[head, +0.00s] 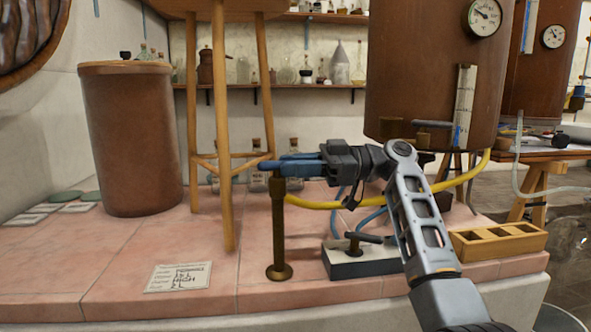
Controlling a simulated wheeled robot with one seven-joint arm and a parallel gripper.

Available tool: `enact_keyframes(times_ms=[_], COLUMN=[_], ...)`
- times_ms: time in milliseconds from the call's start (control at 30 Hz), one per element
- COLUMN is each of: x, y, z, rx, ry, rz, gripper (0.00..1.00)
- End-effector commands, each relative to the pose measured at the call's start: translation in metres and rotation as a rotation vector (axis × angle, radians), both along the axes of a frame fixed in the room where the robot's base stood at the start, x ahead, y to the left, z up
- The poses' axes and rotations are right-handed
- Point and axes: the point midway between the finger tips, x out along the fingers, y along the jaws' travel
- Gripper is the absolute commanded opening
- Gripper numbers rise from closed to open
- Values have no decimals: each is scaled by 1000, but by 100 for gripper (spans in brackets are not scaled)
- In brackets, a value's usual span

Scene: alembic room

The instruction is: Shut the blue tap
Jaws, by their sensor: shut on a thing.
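The blue tap (285,164) is a flat blue lever, roughly level, on top of an upright brass post (279,228) with a round foot on the pink tiled counter. My gripper (323,160) reaches in from the right and is shut on the right end of the blue lever. The jaws hide that end of the lever. The left end sticks out past the post.
A yellow hose (330,205) runs from behind the post to the right. A dark-handled valve on a white-topped block (358,262) stands close below my arm. A wooden stool (220,120) is left of the post. A label card (179,277) lies on the counter (120,260).

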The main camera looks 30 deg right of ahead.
Motion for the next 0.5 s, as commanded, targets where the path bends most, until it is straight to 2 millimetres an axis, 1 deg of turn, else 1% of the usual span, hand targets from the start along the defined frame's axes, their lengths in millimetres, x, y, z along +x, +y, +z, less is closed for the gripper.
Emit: enact_keyframes(times_ms=[333, 367, 500], x=[1, 1, 1], y=[1, 1, 1], z=[0, 0, 0], rx=[2, 1, 2], ry=[0, 1, 0], rz=[0, 0, 0], gripper=[0, 21, 35])
